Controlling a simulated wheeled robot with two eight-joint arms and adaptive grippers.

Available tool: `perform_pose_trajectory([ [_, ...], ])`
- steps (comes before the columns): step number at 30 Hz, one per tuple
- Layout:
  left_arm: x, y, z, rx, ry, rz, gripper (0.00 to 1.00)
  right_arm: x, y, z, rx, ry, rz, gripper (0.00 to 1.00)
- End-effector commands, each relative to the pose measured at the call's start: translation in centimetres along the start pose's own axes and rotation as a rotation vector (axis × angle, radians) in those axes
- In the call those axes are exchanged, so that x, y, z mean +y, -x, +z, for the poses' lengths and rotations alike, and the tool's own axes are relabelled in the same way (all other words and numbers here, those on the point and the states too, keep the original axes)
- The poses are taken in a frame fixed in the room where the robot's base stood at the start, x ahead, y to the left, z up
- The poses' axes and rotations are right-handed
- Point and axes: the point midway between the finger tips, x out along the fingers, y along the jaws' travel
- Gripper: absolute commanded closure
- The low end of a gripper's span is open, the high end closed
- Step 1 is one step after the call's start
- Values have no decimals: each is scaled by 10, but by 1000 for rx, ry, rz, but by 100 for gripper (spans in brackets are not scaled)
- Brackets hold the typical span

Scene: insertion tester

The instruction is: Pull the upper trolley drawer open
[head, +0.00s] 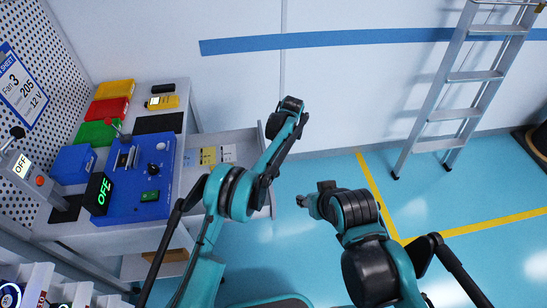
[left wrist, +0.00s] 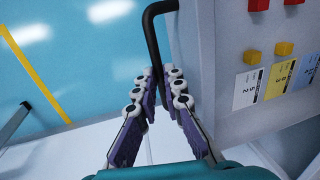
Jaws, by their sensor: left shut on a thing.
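The upper trolley drawer (head: 242,144) stands out from the right side of the trolley (head: 187,115), with cards visible inside. In the left wrist view, the drawer's grey front (left wrist: 205,60) carries a black bar handle (left wrist: 153,38). My left gripper (left wrist: 165,82) is shut on this handle, with one finger on each side of it. In the head view my left arm reaches over the drawer to its front, and the fingertips are hidden. My right gripper (head: 304,201) is over the floor, apart from the drawer; its fingers are too small to read.
The trolley top holds a blue tester (head: 133,205), coloured bins (head: 112,108) and a yellow meter (head: 162,102). A brown box (head: 166,257) shows below the drawer. A ladder (head: 445,112) leans at the right.

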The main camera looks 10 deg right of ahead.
Motion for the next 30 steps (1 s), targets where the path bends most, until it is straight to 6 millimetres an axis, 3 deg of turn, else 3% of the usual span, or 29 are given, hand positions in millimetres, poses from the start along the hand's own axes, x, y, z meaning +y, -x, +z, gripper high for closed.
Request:
perform_pose_trajectory([
  [7,1,-1,0,-1,-1,1,100,0,0,0,0,0,0,56],
  [8,0,-1,0,-1,-1,1,86,0,0,0,0,0,0,56],
  [9,0,-1,0,-1,-1,1,81,0,0,0,0,0,0,56],
  [20,0,4,0,0,0,0,81,0,0,0,0,0,0,56],
  [23,0,17,0,0,-1,0,81,0,0,0,0,0,0,56],
  [30,0,69,0,0,-1,0,81,0,0,0,0,0,0,56],
])
